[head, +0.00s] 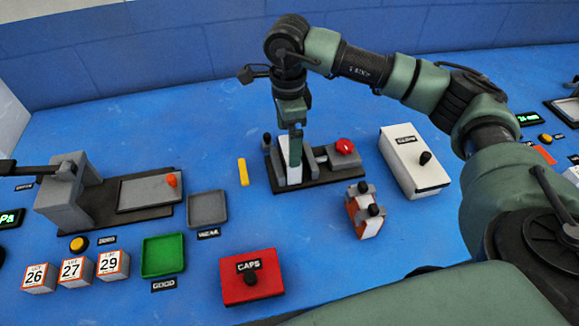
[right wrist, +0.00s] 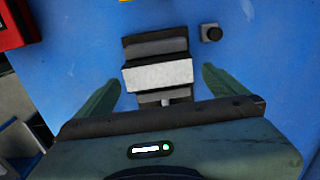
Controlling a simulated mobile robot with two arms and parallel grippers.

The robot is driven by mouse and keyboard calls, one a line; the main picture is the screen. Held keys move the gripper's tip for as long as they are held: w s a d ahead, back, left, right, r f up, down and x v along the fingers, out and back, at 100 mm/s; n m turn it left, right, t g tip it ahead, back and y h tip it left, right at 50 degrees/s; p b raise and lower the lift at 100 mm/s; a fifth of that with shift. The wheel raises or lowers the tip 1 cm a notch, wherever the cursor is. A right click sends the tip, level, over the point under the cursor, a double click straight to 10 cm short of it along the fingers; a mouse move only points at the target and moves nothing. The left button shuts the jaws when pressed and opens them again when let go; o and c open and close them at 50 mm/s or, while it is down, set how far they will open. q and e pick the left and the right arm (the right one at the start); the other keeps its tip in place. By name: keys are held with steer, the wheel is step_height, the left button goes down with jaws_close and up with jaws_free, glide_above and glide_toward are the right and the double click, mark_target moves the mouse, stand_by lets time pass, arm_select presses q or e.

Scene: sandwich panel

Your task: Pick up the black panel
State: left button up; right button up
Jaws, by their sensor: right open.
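My right gripper (head: 295,128) points down over a black fixture (head: 318,175) at the back middle of the table. In the right wrist view its two green fingers (right wrist: 163,92) are apart, on either side of a small stack with a pale block (right wrist: 158,75) across it. A dark strip (right wrist: 154,45) shows above the pale block in that view; I cannot tell whether it is the black panel. Nothing is visibly held. In the head view the finger hides part of the white block (head: 293,175). My left gripper is out of view.
A red knob (head: 345,146) is on the fixture. A white box (head: 415,160) and orange-white blocks (head: 364,212) stand to its right. A yellow strip (head: 243,172), grey tray (head: 207,207), green tray (head: 163,255) and red CAPS box (head: 251,276) lie left or in front.

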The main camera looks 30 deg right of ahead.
steer(key=f+p, duration=0.2)
steer(key=f, duration=0.5)
steer(key=shift+s+f, duration=0.1)
steer(key=shift+s, duration=0.1)
steer(key=shift+f, duration=0.3)
steer(key=c, duration=1.1)
steer(key=shift+r, duration=0.1)
steer(key=shift+c, duration=0.2)
